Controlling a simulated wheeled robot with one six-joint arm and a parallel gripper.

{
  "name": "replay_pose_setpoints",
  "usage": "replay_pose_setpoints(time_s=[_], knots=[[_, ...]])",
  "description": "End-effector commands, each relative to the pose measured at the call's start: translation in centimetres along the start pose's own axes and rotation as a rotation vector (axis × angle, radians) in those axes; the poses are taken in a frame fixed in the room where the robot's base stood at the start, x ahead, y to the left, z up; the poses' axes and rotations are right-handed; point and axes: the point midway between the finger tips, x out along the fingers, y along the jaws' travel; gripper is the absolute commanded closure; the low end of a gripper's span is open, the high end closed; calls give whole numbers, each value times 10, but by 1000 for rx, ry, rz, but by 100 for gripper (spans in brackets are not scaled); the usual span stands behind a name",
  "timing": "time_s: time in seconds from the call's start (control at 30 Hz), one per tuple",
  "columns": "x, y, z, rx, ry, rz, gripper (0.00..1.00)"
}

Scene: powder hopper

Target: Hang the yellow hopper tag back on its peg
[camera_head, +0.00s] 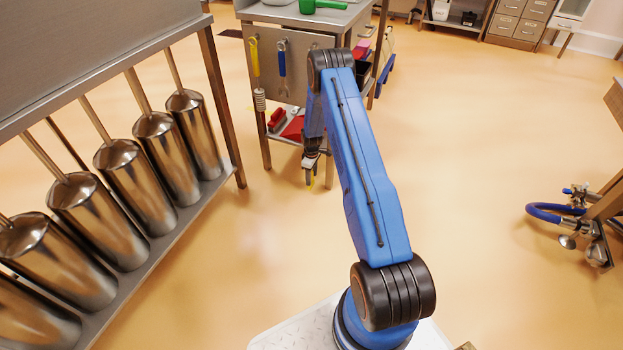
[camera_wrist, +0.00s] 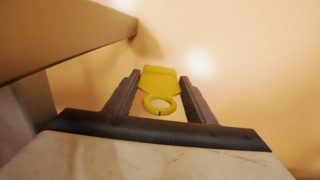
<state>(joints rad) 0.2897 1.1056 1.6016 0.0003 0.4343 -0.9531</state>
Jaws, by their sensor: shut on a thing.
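The yellow tag (camera_wrist: 160,88), a flat plate with a ring at its near end, sits between the two fingers of my gripper (camera_wrist: 160,98) in the wrist view. My gripper is shut on it. In the head view my gripper (camera_head: 310,170) points down in front of the steel bench, low beside its leg, and only a small yellow bit of the tag (camera_head: 309,182) shows. The bench's side panel (camera_head: 268,66) carries hung tools. I cannot tell which peg is the tag's own; my arm covers part of the panel.
A yellow-handled brush (camera_head: 259,97) and a blue-handled tool (camera_head: 282,65) hang on the panel. A red dustpan (camera_head: 293,127) lies on the bench's lower shelf. A rack of steel cylinders (camera_head: 130,175) stands left. A blue hose (camera_head: 552,211) is at right. Open floor lies between.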

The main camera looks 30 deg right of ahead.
Motion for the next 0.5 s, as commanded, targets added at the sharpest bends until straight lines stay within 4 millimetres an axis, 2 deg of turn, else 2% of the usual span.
replay_pose_setpoints(time_s=[0.03,0.5], knots=[[8,0,0,0,-1,-1,72],[53,0,0,1,0,0,72]])
